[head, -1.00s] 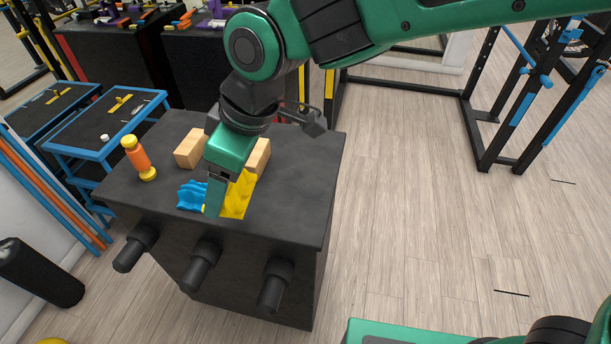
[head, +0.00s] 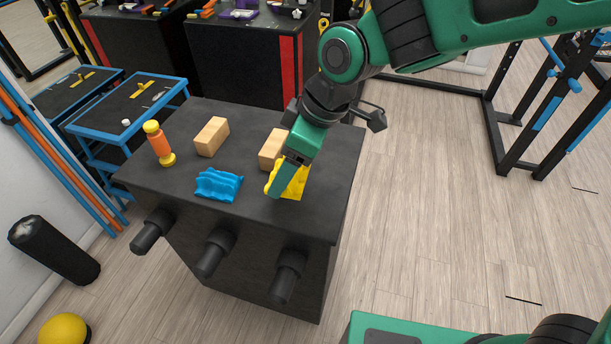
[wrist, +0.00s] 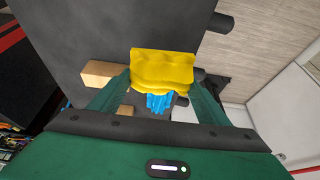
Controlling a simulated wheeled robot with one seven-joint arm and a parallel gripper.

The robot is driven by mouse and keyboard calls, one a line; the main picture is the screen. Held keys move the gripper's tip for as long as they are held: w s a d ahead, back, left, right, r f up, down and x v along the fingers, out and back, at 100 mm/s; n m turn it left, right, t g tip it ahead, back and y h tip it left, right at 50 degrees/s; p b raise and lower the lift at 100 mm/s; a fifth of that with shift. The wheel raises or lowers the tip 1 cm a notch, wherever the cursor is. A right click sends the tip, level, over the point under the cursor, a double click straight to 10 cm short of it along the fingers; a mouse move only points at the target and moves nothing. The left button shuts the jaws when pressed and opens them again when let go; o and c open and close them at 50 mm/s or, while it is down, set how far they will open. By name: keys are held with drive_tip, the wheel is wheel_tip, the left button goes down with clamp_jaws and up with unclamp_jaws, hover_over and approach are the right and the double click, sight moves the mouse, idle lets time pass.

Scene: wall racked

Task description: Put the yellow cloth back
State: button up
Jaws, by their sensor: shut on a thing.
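The yellow cloth (head: 293,183) is at the right part of the black box top, partly hidden behind my gripper (head: 277,186). In the wrist view the yellow cloth (wrist: 162,68) spans the gap between the two fingers of my gripper (wrist: 163,80), which are shut on it. I cannot tell whether the cloth touches the box top. A blue cloth (head: 218,185) lies crumpled on the box to the left, apart from my gripper, and shows beyond the yellow cloth in the wrist view (wrist: 158,102).
The black box (head: 230,220) has several black pegs on its front. Two wooden blocks (head: 211,137) and an orange and yellow dumbbell (head: 158,144) stand on it. One block (head: 272,150) is close behind my gripper. Blue-framed tables (head: 125,112) are at left.

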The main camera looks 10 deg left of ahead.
sight(308, 191)
drive_tip(key=w+d+f, duration=0.3)
drive_tip(key=shift+d, duration=0.1)
drive_tip(key=shift+f, duration=1.65)
drive_tip(key=o, duration=1.4)
drive_tip(key=shift+c, duration=0.2)
drive_tip(key=shift+f, duration=0.15)
drive_tip(key=v, duration=1)
drive_tip(key=shift+w+r, duration=0.3)
drive_tip(key=shift+r, duration=0.1)
drive_tip(key=shift+d, duration=0.1)
